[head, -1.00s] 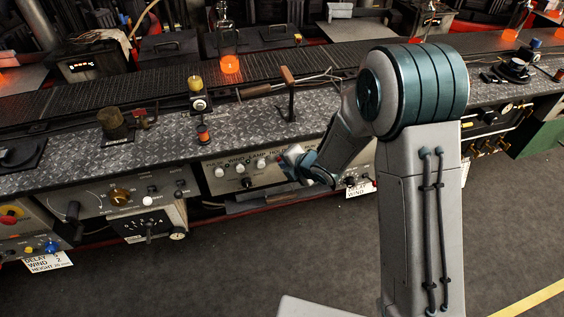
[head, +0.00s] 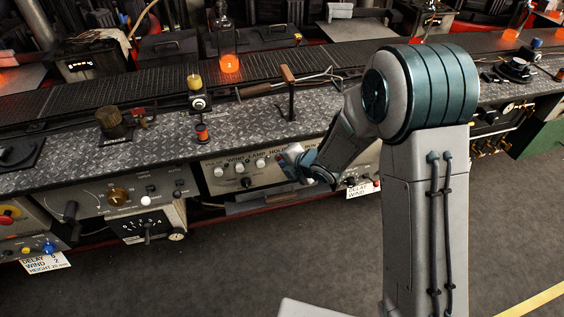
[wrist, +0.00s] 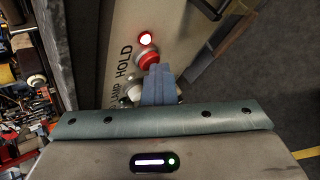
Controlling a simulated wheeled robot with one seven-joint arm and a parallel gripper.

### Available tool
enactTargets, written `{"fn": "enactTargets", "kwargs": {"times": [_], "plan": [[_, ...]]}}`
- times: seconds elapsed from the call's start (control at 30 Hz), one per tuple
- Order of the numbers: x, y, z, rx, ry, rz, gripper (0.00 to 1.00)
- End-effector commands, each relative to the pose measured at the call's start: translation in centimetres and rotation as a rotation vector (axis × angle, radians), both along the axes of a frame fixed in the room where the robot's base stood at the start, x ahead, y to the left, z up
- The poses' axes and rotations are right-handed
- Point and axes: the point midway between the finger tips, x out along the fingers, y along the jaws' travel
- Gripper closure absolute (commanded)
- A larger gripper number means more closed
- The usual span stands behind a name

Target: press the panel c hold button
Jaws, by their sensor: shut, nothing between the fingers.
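In the wrist view a red round button (wrist: 147,60) with a pale collar sits on a light panel (wrist: 118,30) beside the word HOLD. A lit red lamp (wrist: 145,38) is just above it. My gripper (wrist: 154,70) is shut and empty, its fingertips overlapping the button's lower right edge; I cannot tell whether they touch. In the head view the panel (head: 225,188) has white knobs and a partly hidden label, and my gripper (head: 292,153) is in front of its right part. The button is hidden there. No letter C is readable.
A white knob (wrist: 131,92) is close beside my fingers. A dark handle (wrist: 207,8) stands out near the panel's edge. The floor (head: 240,260) in front is clear.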

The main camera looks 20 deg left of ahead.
Motion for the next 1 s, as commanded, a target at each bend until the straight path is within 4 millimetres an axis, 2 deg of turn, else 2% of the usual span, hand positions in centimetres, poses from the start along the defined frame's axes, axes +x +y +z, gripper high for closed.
{"fn": "enactTargets", "kwargs": {"times": [0.13,0.7,1.0], "plan": [[-0.2,-0.1,0.3,0.008,-0.009,-0.001,1.0],[-4.9,-3.0,0.0,0.001,-0.002,-0.001,1.0],[-5.1,-3.1,0.1,0.001,-0.001,-0.001,1.0]]}}
